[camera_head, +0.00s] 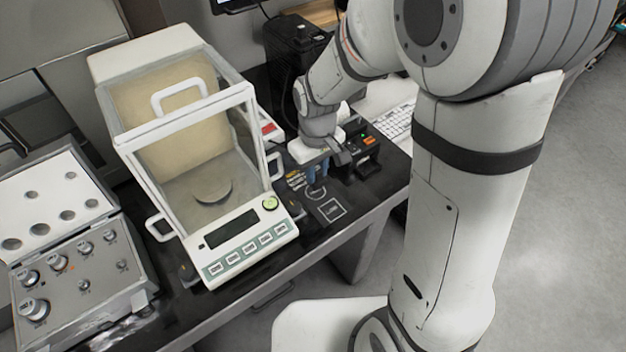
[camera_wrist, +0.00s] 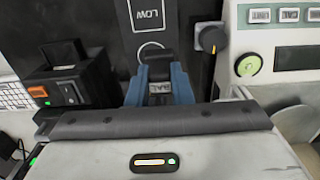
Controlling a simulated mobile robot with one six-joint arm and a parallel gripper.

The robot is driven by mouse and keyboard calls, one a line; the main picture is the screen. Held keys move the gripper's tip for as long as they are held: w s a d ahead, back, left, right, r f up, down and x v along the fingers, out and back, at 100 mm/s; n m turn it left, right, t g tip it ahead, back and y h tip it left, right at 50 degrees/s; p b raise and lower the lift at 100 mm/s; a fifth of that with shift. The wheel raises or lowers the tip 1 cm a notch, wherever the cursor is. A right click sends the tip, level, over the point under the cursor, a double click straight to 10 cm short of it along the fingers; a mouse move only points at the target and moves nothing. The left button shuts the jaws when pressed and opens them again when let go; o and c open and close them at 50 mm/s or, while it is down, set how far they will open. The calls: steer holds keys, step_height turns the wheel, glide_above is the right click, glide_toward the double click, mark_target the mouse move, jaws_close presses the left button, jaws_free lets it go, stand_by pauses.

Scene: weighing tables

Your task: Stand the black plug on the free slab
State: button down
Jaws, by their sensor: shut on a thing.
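My gripper (camera_head: 318,172) points down over the black bench top, right of the balance. In the wrist view its two blue fingers (camera_wrist: 160,82) are shut on a dark piece (camera_wrist: 158,60), which looks like the black plug; its lower end is mostly hidden. The rectangle also shows in the head view (camera_head: 332,209), bare. I cannot tell which surface is the free slab.
The glass-walled balance (camera_head: 242,237) stands close by. A dark knob with an orange mark (camera_wrist: 211,38) lies between fingers and balance. A black box with an orange switch (camera_wrist: 65,84) stands on the other side. A weight case (camera_head: 75,262) is at far left. The bench's front edge is near.

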step_height(320, 180, down, 7)
steer(key=shift+a+r, duration=0.1)
steer(key=shift+s, duration=0.1)
stand_by(0.3)
steer(key=shift+f, duration=0.3)
steer(key=c, duration=1.3)
jaws_free()
steer(key=shift+r, duration=0.1)
step_height(320, 180, up, 12)
steer(key=shift+r, duration=0.2)
steer(key=s+d+r+m+t, duration=0.2)
steer(key=s+d+r+m, duration=0.4)
steer(key=s+d, duration=0.6)
step_height(320, 180, up, 2)
steer(key=shift+s+d+m+t, duration=0.25)
steer(key=shift+d+m+t, duration=0.05)
steer(key=shift+t, duration=0.1)
